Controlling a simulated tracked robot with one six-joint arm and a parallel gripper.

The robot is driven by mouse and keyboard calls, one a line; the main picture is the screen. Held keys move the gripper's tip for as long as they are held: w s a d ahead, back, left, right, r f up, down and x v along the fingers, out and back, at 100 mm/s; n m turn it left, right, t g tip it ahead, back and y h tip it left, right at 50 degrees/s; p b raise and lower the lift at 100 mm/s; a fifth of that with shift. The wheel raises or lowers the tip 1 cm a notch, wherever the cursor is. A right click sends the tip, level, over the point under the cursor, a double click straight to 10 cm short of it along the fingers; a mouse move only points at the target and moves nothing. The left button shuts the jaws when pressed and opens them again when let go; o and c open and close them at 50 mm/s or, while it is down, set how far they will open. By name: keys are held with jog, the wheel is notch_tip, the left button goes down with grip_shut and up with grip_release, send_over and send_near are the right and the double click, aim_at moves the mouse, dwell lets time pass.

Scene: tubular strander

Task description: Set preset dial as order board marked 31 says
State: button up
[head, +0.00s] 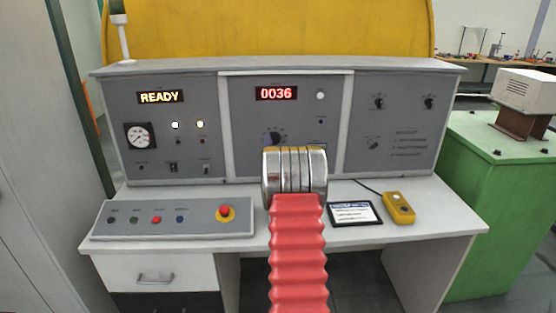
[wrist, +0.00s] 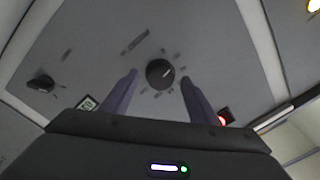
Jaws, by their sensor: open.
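In the wrist view a black round dial (wrist: 160,73) with a short white pointer line shows between the two fingers of my gripper (wrist: 158,77). The fingers stand apart, one on each side of it, and I see no contact. In the head view the gripper is hidden behind my arm's metal wrist. No order board marked 31 can be made out; a dark-framed tablet (head: 355,213) lies on the desk, its text too small to read.
The right panel has small knobs (head: 379,103). On the desk are a button box with a red emergency button (head: 224,211) and a yellow handset (head: 398,207). A green cabinet (head: 490,200) stands right.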

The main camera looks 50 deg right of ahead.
jog(key=v, duration=1.2)
dwell(0.5)
jog(key=w+a+r+n+y, duration=0.2)
jog(key=w+a, duration=0.1)
jog(key=a, duration=0.5)
jog(key=w+a+r+n+y, duration=0.2)
jog(key=w+a+r, duration=0.1)
jog(key=a, duration=0.4)
jog(key=s+a+r+n+g+y, duration=0.1)
jog(key=a+n+y, duration=0.1)
jog(key=a, duration=0.7)
jog(key=s+a+n+g+y, duration=0.1)
jog(key=s+a+n+y, duration=0.15)
jog(key=a, duration=0.65)
jog(key=s+a+f+n+g+y, duration=0.1)
jog(key=s+a+n, duration=0.4)
jog(key=s+a, duration=0.6)
jog(key=s+a+f+n+g+y, duration=0.2)
jog(key=s+a+n+g+y, duration=0.1)
jog(key=s+a, duration=0.9)
jog(key=shift+a+n+g+y, duration=0.35)
jog(key=shift+a+n+g, duration=0.25)
jog(key=shift+a+n, duration=0.55)
jog(key=shift+s+a+f, duration=0.1)
jog(key=shift+s+f, duration=0.05)
jog(key=shift+c, duration=0.5)
